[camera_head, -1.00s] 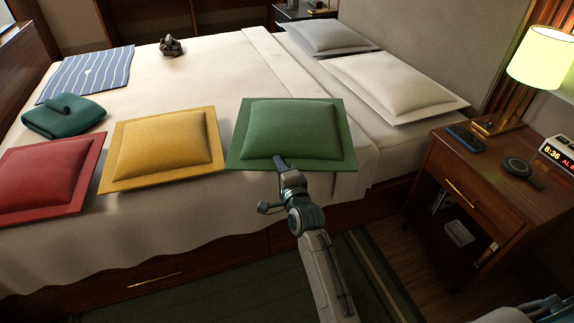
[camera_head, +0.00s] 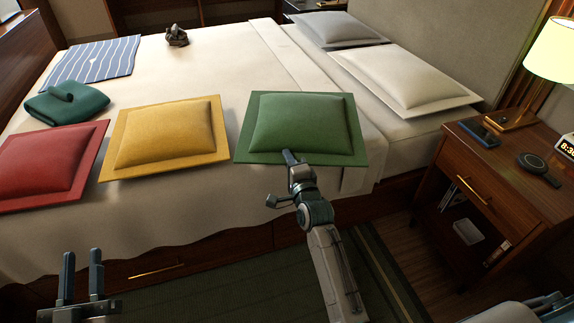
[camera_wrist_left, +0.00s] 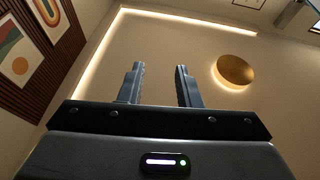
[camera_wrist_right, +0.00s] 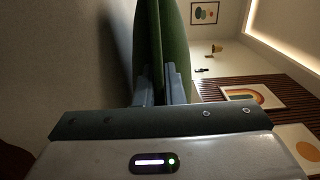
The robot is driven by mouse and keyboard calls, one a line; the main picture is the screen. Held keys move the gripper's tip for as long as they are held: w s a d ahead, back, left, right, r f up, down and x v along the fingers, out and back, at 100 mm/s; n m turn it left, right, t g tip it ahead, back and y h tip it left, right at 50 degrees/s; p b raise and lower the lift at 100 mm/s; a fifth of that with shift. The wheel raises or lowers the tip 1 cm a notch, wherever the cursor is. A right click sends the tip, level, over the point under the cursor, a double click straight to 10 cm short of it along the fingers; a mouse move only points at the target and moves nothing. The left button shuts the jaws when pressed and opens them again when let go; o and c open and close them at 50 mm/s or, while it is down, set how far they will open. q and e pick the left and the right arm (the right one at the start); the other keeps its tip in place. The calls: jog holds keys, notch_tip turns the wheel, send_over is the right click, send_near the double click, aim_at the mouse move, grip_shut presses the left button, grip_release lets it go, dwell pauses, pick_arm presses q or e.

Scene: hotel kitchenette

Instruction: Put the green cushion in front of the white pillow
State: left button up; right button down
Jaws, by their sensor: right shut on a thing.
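The green cushion (camera_head: 300,125) lies at the near edge of the bed, right of the yellow cushion. My right gripper (camera_head: 290,162) is shut on its near edge; in the right wrist view the green cushion (camera_wrist_right: 170,40) stands between my right fingers (camera_wrist_right: 160,85). The white pillow (camera_head: 405,78) lies at the head of the bed, behind and right of the green cushion, apart from it. My left gripper (camera_head: 82,275) is open and empty, low in front of the bed; in the left wrist view its fingers (camera_wrist_left: 159,85) are apart with nothing between them.
A yellow cushion (camera_head: 165,136) and a red cushion (camera_head: 45,165) lie left along the bed edge. A grey pillow (camera_head: 338,30) lies beyond the white one. A nightstand (camera_head: 470,170) with a lamp (camera_head: 552,55) stands at right. Bare sheet (camera_head: 345,110) lies between green cushion and white pillow.

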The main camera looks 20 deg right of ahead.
jog(key=shift+f+b, duration=0.35)
jog(key=shift+f, duration=0.1)
pick_arm(q)
jog(key=r+t, duration=0.1)
jog(key=s+r+t, duration=0.1)
jog(key=r, duration=0.1)
jog(key=r+t, duration=0.1)
jog(key=r, duration=0.1)
jog(key=shift+s+a+r+m+t+h, duration=0.1)
jog(key=shift+s+r+m+t+h, duration=0.1)
jog(key=shift+r+m+t+h, duration=0.15)
jog(key=shift+f, duration=0.1)
pick_arm(e)
jog(key=shift+f, duration=0.2)
jog(key=c, duration=1.5)
grip_release()
jog(key=shift+o, duration=0.2)
